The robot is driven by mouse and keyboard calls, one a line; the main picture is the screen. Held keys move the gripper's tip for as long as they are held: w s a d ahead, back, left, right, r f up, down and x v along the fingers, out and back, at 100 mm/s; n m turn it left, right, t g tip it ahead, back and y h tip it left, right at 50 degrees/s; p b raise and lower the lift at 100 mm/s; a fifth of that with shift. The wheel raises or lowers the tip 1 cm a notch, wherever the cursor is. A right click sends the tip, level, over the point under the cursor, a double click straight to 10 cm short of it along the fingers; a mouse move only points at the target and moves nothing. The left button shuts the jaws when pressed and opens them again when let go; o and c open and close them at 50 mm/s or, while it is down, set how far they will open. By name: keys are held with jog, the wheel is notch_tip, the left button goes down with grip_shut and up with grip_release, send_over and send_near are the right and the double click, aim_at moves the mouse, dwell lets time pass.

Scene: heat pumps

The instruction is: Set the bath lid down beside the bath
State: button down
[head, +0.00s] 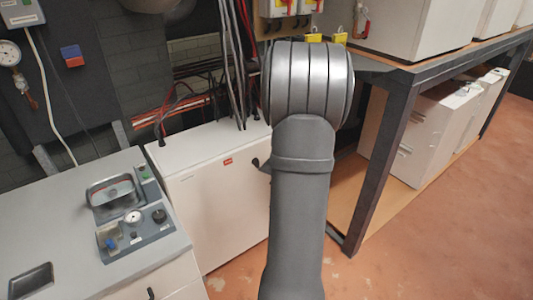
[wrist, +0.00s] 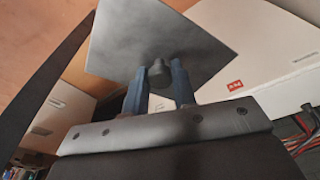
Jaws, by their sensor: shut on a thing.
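In the wrist view, my gripper (wrist: 160,82) is shut on the dark round knob of the bath lid (wrist: 145,38), a flat grey rectangular plate. The lid appears tilted in that picture, and no contact with a surface can be seen.
A white cabinet (head: 215,200) with a red label stands right of the grey worktop (head: 70,235); it also shows in the wrist view (wrist: 265,45). A dark-framed shelf (head: 385,150) stands at right. Cables hang behind.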

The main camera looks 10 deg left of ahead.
jog(key=shift+s+d+f+m, duration=0.1)
jog(key=shift+d+f+m, duration=0.1)
jog(key=shift+d, duration=0.4)
jog(key=shift+s+d+f+m, duration=0.1)
jog(key=shift+d+m, duration=0.1)
jog(key=shift+d, duration=0.4)
jog(key=shift+f, duration=0.1)
jog(key=s+a+r, duration=0.2)
jog(key=s+a, duration=0.1)
jog(key=a, duration=1.2)
jog(key=s+a+r+n, duration=0.1)
jog(key=s+a+r, duration=0.1)
jog(key=a, duration=1.3)
jog(key=s+a+r+n, duration=0.1)
jog(key=s+a, duration=0.4)
jog(key=a, duration=1.1)
jog(key=shift+s+r, duration=0.1)
jog(key=shift+r, duration=0.4)
jog(key=s+a+n, duration=0.6)
jog(key=s+a, duration=0.8)
jog(key=a, duration=0.1)
jog(key=shift+s+a+f+n+g+y, duration=0.15)
jog(key=shift+s+a+f+n+g, duration=0.1)
jog(key=shift+s+a+f+n, duration=1.2)
jog(key=shift+s+a+f+n+g+y, duration=0.25)
jog(key=shift+s+a+f+n, duration=0.45)
jog(key=shift+s+f, duration=1.5)
jog(key=shift+s+a+f+n+g+y, duration=0.1)
jog(key=shift+s+a+f+n+g, duration=0.2)
jog(key=shift+s+a+f+n, duration=1.35)
